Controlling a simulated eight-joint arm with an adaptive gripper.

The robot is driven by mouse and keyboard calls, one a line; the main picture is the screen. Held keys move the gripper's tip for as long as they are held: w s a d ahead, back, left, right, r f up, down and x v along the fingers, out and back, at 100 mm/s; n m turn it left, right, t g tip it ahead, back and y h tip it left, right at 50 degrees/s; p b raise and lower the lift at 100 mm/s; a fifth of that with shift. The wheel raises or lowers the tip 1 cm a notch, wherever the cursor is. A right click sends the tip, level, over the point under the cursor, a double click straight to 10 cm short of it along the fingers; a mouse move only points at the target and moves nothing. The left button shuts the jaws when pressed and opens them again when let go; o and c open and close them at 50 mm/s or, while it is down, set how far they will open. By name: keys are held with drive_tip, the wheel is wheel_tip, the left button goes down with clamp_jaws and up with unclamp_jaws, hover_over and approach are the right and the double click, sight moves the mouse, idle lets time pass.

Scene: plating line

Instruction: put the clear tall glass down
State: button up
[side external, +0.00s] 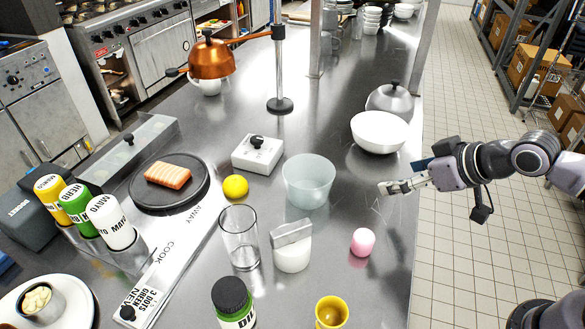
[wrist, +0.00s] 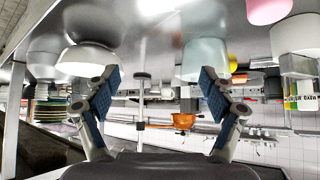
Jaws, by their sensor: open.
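The clear tall glass (side external: 239,240) stands upright on the steel counter in the side view, left of the white tub with a grey block-like top. My gripper (side external: 385,188) is open and empty at the counter's right edge, well to the right of the glass and apart from it. In the wrist view, which is upside down, both fingers of my gripper (wrist: 160,85) are spread with nothing between them. I cannot make out the clear glass in the wrist view.
Between gripper and glass are a frosted tub (side external: 308,182), a white tub (side external: 292,254) and a pink cup (side external: 362,242). A white bowl (side external: 378,132) is behind the gripper. A yellow ball (side external: 235,186) and yellow cup (side external: 331,312) are near. Some bare counter (side external: 385,270) lies front right.

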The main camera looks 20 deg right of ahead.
drive_tip(key=a+n+t+y, duration=0.1)
drive_tip(key=a+n+y, duration=0.3)
drive_tip(key=a, duration=1)
drive_tip(key=n+y, duration=0.2)
drive_tip(key=y, duration=0.2)
approach(226, 228)
drive_tip(key=shift+x, duration=3.55)
drive_tip(key=shift+f, duration=0.1)
drive_tip(key=shift+d, duration=0.1)
drive_tip(key=c, duration=1.4)
drive_tip(key=shift+c, duration=0.7)
